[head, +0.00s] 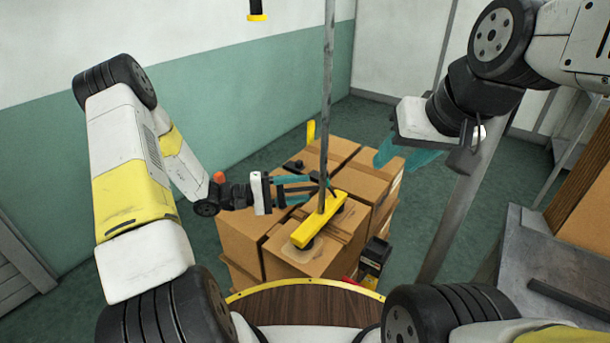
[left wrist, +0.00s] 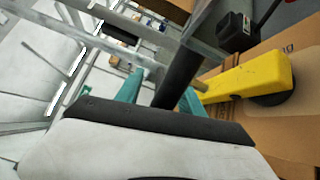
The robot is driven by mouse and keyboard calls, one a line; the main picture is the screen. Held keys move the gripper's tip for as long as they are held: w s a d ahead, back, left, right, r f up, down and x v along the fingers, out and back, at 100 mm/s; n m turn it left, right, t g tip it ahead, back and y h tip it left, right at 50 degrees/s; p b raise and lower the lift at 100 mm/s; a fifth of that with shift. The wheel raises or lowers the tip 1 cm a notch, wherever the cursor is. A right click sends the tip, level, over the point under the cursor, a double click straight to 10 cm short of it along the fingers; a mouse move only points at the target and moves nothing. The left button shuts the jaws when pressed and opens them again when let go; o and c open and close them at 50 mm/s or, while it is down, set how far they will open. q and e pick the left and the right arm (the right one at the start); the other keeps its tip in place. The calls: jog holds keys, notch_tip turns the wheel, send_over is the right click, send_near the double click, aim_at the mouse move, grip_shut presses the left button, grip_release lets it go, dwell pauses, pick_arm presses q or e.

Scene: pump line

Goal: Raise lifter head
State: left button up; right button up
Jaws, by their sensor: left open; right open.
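The lifter head is a yellow bar (head: 318,222) with dark suction cups, resting on top of a cardboard box (head: 335,245). A grey vertical pole (head: 327,95) rises from its middle. In the left wrist view the yellow bar (left wrist: 245,78) lies right of the fingers, with a dark cup under its end. My left gripper (head: 318,189) is open at the lower pole, just above the bar. Its teal fingers appear on either side of the dark pole (left wrist: 185,72); contact cannot be told. My right gripper (head: 403,158) is open and empty, to the right above the boxes.
Several cardboard boxes are stacked close together under the head. A black device (head: 375,255) is at the stack's right front. A grey metal table (head: 545,265) stands at the right. A curved wooden surface with a yellow rim (head: 300,287) is nearest me. Green floor is open at left.

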pick_arm(q)
jog(key=shift+w+d, duration=0.1)
jog(key=shift+d, duration=0.5)
jog(key=shift+c, duration=0.3)
grip_shut()
dwell(0.8)
